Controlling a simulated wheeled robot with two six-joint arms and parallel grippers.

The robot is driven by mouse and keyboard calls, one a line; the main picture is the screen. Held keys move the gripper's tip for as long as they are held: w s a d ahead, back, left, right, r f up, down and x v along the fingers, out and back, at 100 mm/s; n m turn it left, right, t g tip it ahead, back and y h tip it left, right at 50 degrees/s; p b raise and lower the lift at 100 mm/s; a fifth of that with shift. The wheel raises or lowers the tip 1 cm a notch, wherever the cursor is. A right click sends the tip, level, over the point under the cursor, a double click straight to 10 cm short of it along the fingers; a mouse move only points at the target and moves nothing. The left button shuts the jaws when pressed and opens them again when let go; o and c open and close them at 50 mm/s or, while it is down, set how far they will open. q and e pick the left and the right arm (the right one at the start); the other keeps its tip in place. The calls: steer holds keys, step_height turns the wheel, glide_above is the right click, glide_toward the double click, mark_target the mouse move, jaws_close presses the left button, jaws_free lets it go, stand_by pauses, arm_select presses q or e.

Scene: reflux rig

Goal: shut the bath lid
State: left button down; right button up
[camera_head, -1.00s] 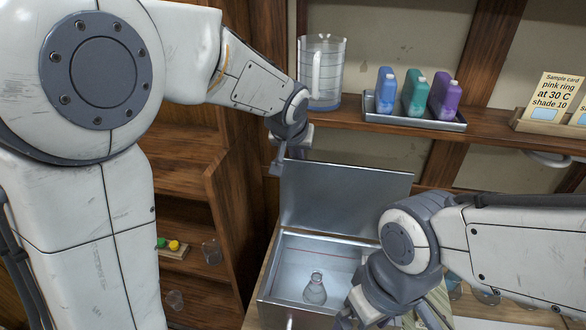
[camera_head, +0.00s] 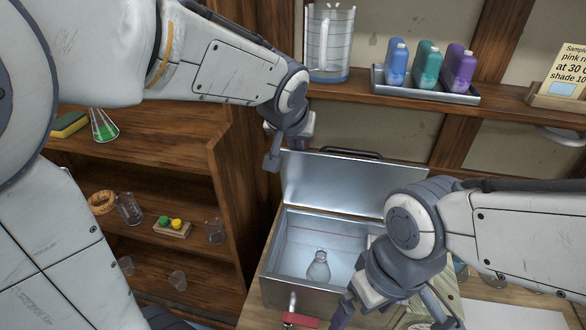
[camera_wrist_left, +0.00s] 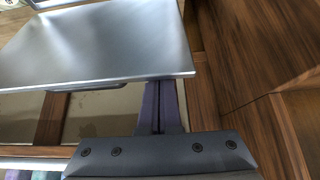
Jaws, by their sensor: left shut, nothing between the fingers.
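The grey metal bath (camera_head: 300,293) stands on the bench with its lid (camera_head: 345,182) raised at the back. A dark handle (camera_head: 350,153) shows along the lid's top edge. A small clear flask (camera_head: 318,267) stands inside the bath. My left gripper (camera_head: 272,162) is shut and empty beside the lid's upper left corner. In the left wrist view its fingers (camera_wrist_left: 158,100) reach the lid's (camera_wrist_left: 100,45) edge near a corner; whether they touch it I cannot tell. My right gripper (camera_head: 392,314) looks open, in front of the bath's right side.
A wall shelf above holds a jug (camera_head: 328,45) and a tray (camera_head: 425,92) of bottles. Wooden shelves (camera_head: 180,200) with glassware stand left of the bath. A red object (camera_head: 300,320) is at the bath's front.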

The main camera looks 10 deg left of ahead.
arm_select(q)
steer(key=shift+s+f+b, duration=0.3)
steer(key=shift+s+f, duration=0.15)
steer(key=shift+s, duration=0.35)
steer(key=shift+s+f+b, duration=0.25)
steer(key=shift+s+f, duration=0.15)
steer(key=shift+s, duration=0.35)
steer(key=shift+r, duration=0.1)
steer(key=shift+r+p, duration=0.4)
step_height(320, 180, up, 8)
steer(key=p, duration=0.5)
glide_above(296, 162)
steer(key=s, duration=0.3)
steer(key=shift+s+f, duration=0.15)
steer(key=shift+a, duration=0.1)
